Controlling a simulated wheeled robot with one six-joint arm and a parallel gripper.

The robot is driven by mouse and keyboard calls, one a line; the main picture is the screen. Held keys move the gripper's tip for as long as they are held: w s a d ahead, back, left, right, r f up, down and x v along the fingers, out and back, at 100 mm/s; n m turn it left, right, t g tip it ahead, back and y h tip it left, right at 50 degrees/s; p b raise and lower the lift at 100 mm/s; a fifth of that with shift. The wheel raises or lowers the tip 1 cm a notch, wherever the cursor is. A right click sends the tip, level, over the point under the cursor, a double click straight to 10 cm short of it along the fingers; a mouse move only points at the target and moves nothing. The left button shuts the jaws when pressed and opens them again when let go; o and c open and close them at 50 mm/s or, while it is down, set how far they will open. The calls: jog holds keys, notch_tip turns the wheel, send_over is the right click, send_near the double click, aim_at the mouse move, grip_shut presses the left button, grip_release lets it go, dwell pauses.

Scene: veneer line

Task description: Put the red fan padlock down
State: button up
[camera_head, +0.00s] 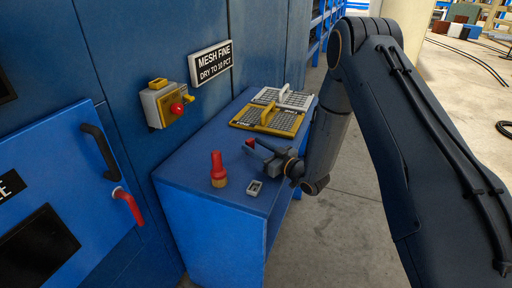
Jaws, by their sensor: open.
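A small red piece (250,142), which looks like the red padlock, shows on the blue bench top right at the fingertips of my gripper (258,149). My gripper reaches in low from the right, and its jaws are open. The piece is too small and too far off to tell whether a finger touches it. My gripper hides part of the bench behind it. The blue bench (190,180) stands against the blue machine wall.
A red upright object with a tan base (218,170) and a small grey plate (255,188) stand near the bench's front. Yellow (245,118) and white (290,96) mesh frames lie behind. A switch box (158,104) and a "MESH FINE" sign (210,63) are on the wall.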

jog(key=shift+d+r, duration=0.1)
jog(key=shift+r, duration=0.05)
jog(key=b+v, duration=0.2)
jog(key=v, duration=0.9)
jog(key=shift+s+d, duration=0.2)
jog(key=shift+s, duration=0.2)
jog(key=shift+w+d+h, duration=0.2)
jog(key=shift+w+h, duration=0.1)
jog(key=shift+h, duration=0.1)
jog(key=w+d+h, duration=0.1)
jog(key=d+m+h, duration=0.1)
jog(key=h, duration=0.1)
jog(key=shift+w+d, duration=0.15)
jog(key=shift+w, duration=0.25)
jog(key=s+d+r+m+g+h, duration=0.1)
jog(key=s+d+m+g+h, duration=0.4)
jog(key=d+h, duration=0.4)
jog(key=s+d+r+m+g, duration=0.1)
jog(key=s+r+g, duration=0.1)
jog(key=s, duration=0.9)
jog(key=s+d+r+m+g, duration=0.1)
jog(key=s+g, duration=0.3)
jog(key=s, duration=0.8)
jog(key=shift+r+m+h, duration=0.3)
jog(key=shift+r+m, duration=0.4)
